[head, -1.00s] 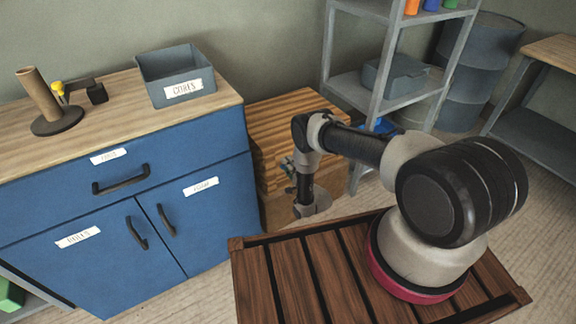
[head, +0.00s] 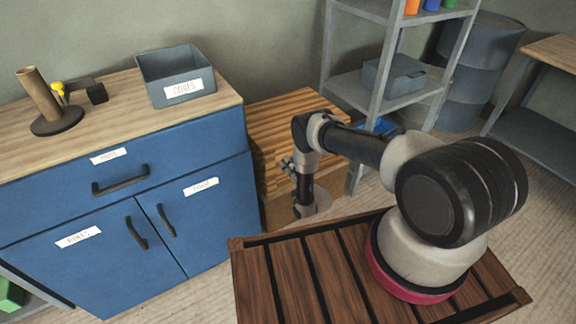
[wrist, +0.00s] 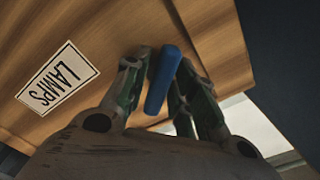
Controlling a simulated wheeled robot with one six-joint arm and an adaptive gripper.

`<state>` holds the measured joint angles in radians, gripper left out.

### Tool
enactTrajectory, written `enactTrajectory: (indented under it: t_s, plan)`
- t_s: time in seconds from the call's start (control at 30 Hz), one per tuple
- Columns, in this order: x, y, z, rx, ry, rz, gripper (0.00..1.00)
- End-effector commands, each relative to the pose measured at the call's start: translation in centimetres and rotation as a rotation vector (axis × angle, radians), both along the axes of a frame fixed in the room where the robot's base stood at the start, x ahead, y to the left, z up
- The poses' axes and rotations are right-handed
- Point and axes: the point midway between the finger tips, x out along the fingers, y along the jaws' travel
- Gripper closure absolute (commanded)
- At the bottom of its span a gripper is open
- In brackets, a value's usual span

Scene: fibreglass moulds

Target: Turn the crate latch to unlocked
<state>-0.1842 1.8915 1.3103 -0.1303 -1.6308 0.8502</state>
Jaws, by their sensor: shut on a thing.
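The wooden crate (head: 290,120) stands just right of the blue cabinet in the head view. Its wooden face fills much of the wrist view (wrist: 200,30) and bears a white LAMPS label (wrist: 57,77). A blue bar-shaped latch (wrist: 162,80) shows at that face, slanted a little from upright in the picture. My gripper (wrist: 158,72) is shut on the latch, one finger on each side. In the head view my arm hides the latch and most of the gripper. I cannot tell from the pictures whether the latch is locked.
The blue cabinet (head: 205,225) stands close on the crate's left, with a grey CORES bin (head: 178,78) on top. A grey metal shelf (head: 385,95) stands to the crate's right. Open floor (head: 205,300) shows in front of the cabinet.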

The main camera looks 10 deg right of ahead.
Motion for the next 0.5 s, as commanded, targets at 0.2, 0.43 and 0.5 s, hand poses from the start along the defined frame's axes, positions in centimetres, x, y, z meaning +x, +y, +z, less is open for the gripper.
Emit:
enactTrajectory:
  t_s: [0.2, 0.43, 0.5]
  plan:
    - [-0.06, -0.02, -0.08, -0.193, -0.06, -0.001, 0.97]
    - [-0.07, -0.02, -0.09, -0.399, -0.127, 0.0, 0.97]
    - [-0.07, -0.02, -0.09, -0.46, -0.147, 0.0, 0.97]
